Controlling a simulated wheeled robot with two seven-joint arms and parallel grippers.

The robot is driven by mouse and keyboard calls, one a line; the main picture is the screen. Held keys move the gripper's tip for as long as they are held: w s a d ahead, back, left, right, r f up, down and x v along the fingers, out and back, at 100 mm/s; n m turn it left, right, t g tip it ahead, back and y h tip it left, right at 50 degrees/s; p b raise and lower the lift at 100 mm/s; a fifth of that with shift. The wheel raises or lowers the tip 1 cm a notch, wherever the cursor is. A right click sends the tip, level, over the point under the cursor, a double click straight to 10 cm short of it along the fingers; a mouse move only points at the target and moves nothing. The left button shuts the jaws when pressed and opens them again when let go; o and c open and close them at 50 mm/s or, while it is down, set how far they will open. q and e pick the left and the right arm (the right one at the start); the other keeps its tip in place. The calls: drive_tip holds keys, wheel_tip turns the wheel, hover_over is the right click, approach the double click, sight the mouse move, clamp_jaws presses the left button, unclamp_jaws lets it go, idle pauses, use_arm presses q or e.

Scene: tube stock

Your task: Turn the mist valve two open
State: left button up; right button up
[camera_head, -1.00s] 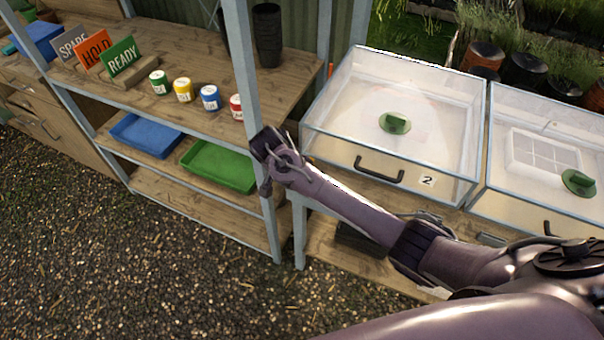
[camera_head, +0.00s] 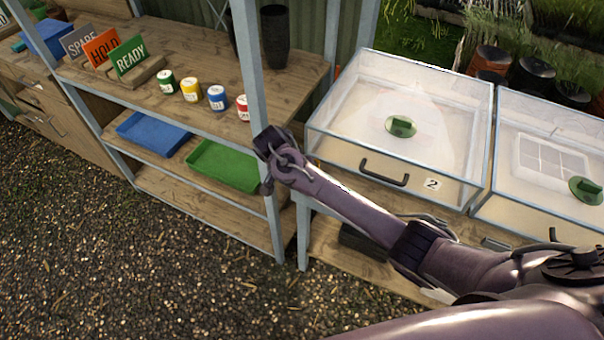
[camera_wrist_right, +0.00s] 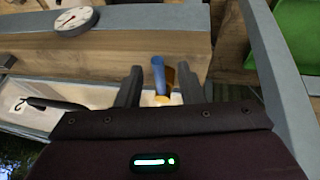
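A blue lever with a brass-coloured body (camera_wrist_right: 158,76), which looks like a valve, shows in the right wrist view. It sits in front of a wooden beam, between the two dark fingers of my right gripper (camera_wrist_right: 159,74). Gaps show on both sides of the lever, so the gripper looks open around it, not closed on it. In the head view my right gripper (camera_head: 271,160) is at the grey shelf post, left of the clear case marked 2 (camera_head: 330,148). The valve cannot be made out there. My left gripper is out of view.
A round white gauge (camera_wrist_right: 76,20) is on the beam side. A second clear case (camera_head: 520,220) stands at right. The shelf unit (camera_head: 215,52) holds small jars, signs, a blue tray (camera_head: 153,137) and a green tray (camera_head: 224,168). A grey post (camera_head: 254,80) stands close to my gripper.

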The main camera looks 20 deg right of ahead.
drive_tip(key=b+v, duration=0.1)
drive_tip(key=v, duration=0.6)
drive_tip(key=shift+r+b, duration=0.4)
drive_tip(key=shift+s+a+f, duration=0.1)
drive_tip(key=shift+s+a, duration=0.05)
drive_tip(key=shift+a, duration=0.05)
